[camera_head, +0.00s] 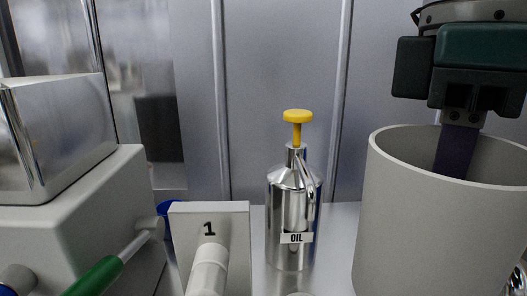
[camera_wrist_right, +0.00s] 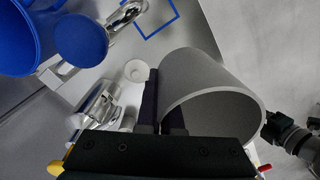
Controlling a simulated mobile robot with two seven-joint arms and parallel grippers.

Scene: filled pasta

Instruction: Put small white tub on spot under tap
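The small white tub (camera_head: 435,225), a pale open cylinder, stands at the right of the head view. It shows grey in the right wrist view (camera_wrist_right: 205,80), with its rim toward the camera. My right gripper (camera_wrist_right: 163,115) is at its rim, with one finger outside the wall and one inside; it appears shut on the wall. In the head view one dark finger (camera_head: 457,150) reaches into the tub. A blue square outline (camera_wrist_right: 157,31) marks the surface, beside a curved shiny metal piece (camera_wrist_right: 130,12) that looks like the tap. My left gripper is not in view.
A metal oil can (camera_head: 292,205) with a yellow knob stands left of the tub. A plate marked 1 (camera_head: 232,222), a green-handled lever (camera_head: 95,277) and a boxy machine (camera_head: 70,215) are further left. A small white cup (camera_wrist_right: 137,70) and a blue container (camera_wrist_right: 25,40) are near the tap.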

